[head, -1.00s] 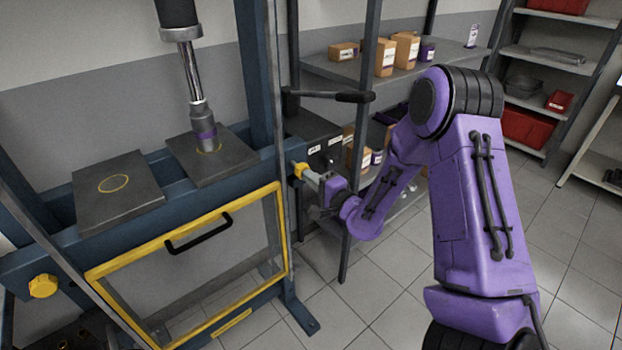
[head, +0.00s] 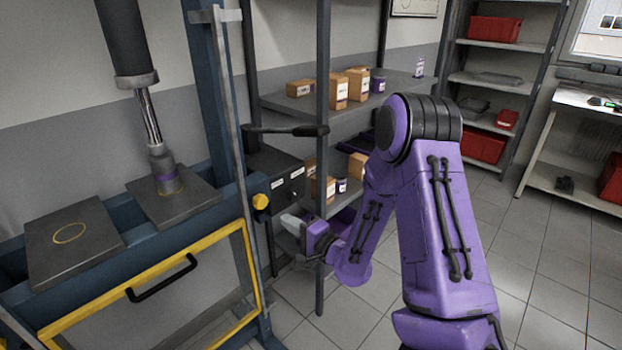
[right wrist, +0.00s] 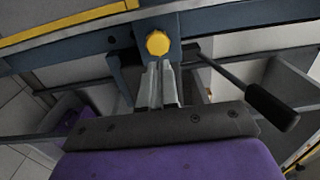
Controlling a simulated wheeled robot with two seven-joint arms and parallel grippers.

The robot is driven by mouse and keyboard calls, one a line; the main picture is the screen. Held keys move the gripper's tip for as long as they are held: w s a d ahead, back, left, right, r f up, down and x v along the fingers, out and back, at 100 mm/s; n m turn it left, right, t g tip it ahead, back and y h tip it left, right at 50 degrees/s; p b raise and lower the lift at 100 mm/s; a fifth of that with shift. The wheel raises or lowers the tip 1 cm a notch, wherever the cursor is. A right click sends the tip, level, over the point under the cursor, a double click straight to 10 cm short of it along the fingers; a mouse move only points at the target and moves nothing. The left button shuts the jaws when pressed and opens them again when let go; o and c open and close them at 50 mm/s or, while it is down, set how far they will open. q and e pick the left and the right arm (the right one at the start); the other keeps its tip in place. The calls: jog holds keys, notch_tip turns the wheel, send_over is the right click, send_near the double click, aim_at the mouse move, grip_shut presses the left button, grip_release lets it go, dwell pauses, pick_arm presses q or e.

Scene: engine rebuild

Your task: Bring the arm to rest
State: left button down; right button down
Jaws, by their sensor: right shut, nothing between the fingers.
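My right arm (head: 440,220) is purple and comes in from the lower right of the head view, bent at the elbow. My right gripper (head: 290,221) is beside the press frame, just below a yellow knob (head: 261,201). In the right wrist view its two grey fingers (right wrist: 159,68) are together and empty, pointing at the yellow knob (right wrist: 157,43), with a visible gap in the head view. My left gripper is not in view.
A blue press frame (head: 213,105) with a yellow-edged guard (head: 150,290) stands on the left. A black-gripped lever (head: 310,130) sticks out above my gripper. Shelves (head: 300,103) with boxes stand behind. Tiled floor (head: 560,270) is open at the right.

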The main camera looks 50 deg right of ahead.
jog(key=s+a+f+n+g+h, duration=0.2)
jog(key=s+f+n+g, duration=0.2)
jog(key=f, duration=0.4)
jog(key=s+a+f+n+g+h, duration=0.1)
jog(key=s+f+n+g+h, duration=0.1)
jog(key=s+f+n+g, duration=0.35)
jog(key=s+a+f+n+g, duration=0.1)
jog(key=s+a+f+g, duration=0.1)
jog(key=s+a+f, duration=0.3)
jog(key=s+a+f+n+g+y, duration=0.1)
jog(key=s+a+f+g, duration=0.2)
jog(key=s+f, duration=0.8)
jog(key=shift+s+a+f+b, duration=0.35)
jog(key=shift+s+a, duration=0.1)
jog(key=shift+a, duration=0.6)
jog(key=shift+g, duration=0.25)
